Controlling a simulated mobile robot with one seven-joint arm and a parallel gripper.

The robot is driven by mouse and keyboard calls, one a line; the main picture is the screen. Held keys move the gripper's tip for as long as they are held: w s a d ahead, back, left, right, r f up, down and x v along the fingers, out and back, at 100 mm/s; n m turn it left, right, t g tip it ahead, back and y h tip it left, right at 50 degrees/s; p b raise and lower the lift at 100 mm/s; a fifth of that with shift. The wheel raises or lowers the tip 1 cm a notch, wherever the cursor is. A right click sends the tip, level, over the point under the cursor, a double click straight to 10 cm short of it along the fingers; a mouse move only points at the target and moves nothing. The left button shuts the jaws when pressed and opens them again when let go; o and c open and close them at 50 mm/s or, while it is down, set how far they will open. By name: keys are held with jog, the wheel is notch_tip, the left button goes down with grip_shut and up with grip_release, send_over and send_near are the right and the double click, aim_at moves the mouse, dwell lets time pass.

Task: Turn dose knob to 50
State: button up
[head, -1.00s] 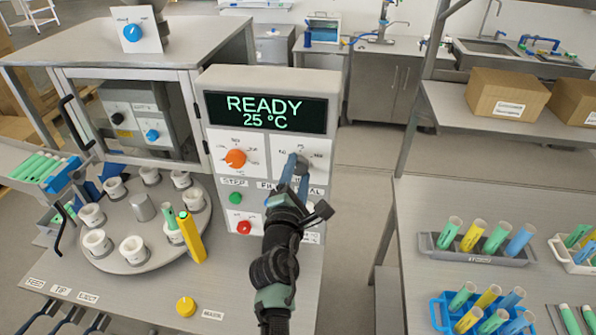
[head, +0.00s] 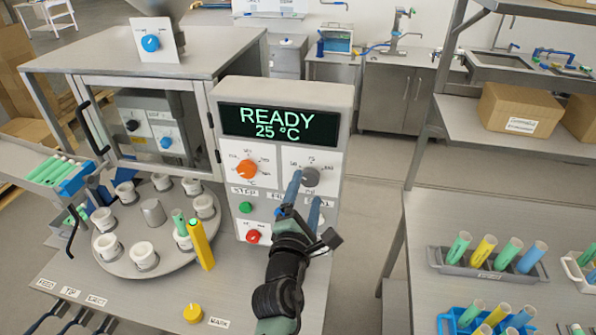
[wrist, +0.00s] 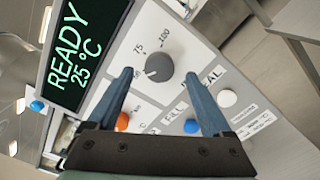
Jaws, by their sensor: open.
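The dose knob is a round grey dial (head: 309,177) on the right half of the white control panel, under the display. In the wrist view the knob (wrist: 159,67) has a pale pointer mark toward its lower left, and the labels 75 and 100 show above it. Other scale marks are hard to read there. My gripper (head: 307,188) is in front of the panel at the knob. In the wrist view its two blue fingers (wrist: 159,76) are spread apart, one on each side of the knob and slightly below it, with gaps visible. Whether the tips reach the knob's depth is unclear.
The display (head: 278,122) reads READY 25 °C. An orange knob (head: 247,169) sits left of the dose knob. Green (head: 246,207) and red (head: 253,237) buttons are below it. A blue button (wrist: 191,126) and a white button (wrist: 227,97) lie near the fingers.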

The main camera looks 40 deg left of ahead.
jog(key=p+v, duration=0.5)
jog(key=v, duration=0.5)
dwell(0.5)
jog(key=w+d+r+m+t+h+b, duration=0.25)
jog(key=w+d+r+m+b, duration=0.2)
jog(key=d+r+m, duration=0.35)
jog(key=w+d+r+m+t+h+b, duration=0.1)
jog(key=w+d+r+m+t+b, duration=0.3)
jog(key=r, duration=0.6)
jog(key=s+d+r+m+t+h+b, duration=0.2)
jog(key=s+d+r+m, duration=0.3)
jog(key=d+r+m, duration=0.3)
jog(key=s+d+r+m+t+h+b, duration=0.3)
jog(key=s+d+r+m+b, duration=0.2)
jog(key=d+r+m, duration=0.3)
notch_tip(320, 180, up, 3)
jog(key=shift+s+d+f+m+h, duration=0.1)
jog(key=shift+s+d+m+h, duration=0.4)
jog(key=shift+m, duration=0.7)
jog(key=shift+a+t, duration=0.25)
